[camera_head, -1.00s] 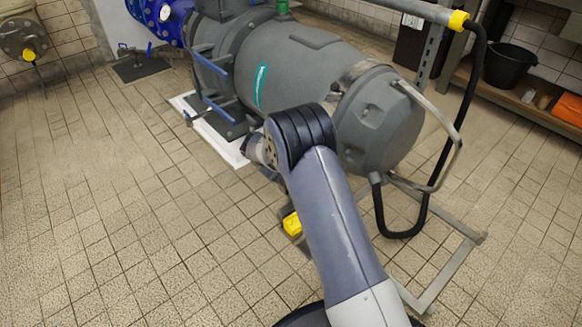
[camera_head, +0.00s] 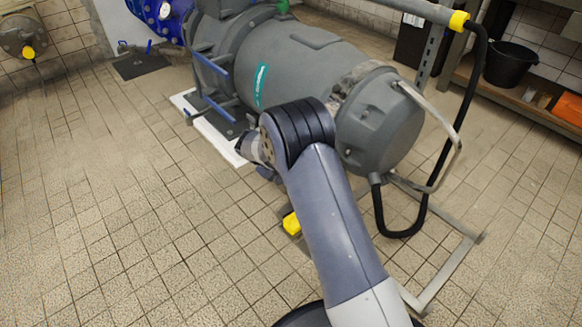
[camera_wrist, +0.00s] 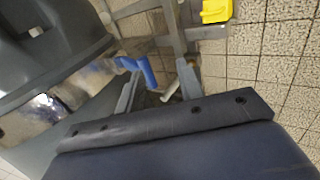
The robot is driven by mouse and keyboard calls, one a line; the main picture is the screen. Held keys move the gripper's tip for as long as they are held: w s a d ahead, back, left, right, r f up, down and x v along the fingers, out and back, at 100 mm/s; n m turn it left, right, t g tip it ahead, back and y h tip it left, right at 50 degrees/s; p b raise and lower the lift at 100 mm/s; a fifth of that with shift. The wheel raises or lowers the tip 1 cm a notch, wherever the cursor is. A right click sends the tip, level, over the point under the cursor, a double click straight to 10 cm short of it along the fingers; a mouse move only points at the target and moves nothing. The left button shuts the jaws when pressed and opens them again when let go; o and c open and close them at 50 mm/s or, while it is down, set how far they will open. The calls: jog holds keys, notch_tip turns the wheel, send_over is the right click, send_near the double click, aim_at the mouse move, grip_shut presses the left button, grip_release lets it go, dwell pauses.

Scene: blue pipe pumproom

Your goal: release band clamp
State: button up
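The band clamp (camera_head: 357,78) is a shiny metal band around the grey pump housing near its right end cap. In the wrist view a shiny strip of the band (camera_wrist: 45,103) shows on the left, with a blue lever (camera_wrist: 140,70) to its right. My gripper (camera_wrist: 158,88) shows two grey fingers standing apart, with nothing seen clamped between them. The blue lever is close to the left finger; I cannot tell if they touch. In the head view my arm hides the fingers, the lever and the lower part of the band.
The grey pump (camera_head: 310,65) stands on a metal frame (camera_head: 448,275). A bent pipe handle (camera_head: 455,150) and a black hose (camera_head: 400,234) are at its right end. A yellow block (camera_head: 291,223) is low beside my arm. The tiled floor at left is clear.

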jog(key=p+v, duration=0.2)
jog(key=v, duration=0.6)
jog(key=shift+w+r, duration=0.15)
jog(key=shift+w, duration=0.1)
jog(key=b+x, duration=0.3)
jog(key=x, duration=0.6)
jog(key=shift+d+f, duration=0.15)
jog(key=shift+f, duration=0.2)
jog(key=shift+d+r, duration=0.1)
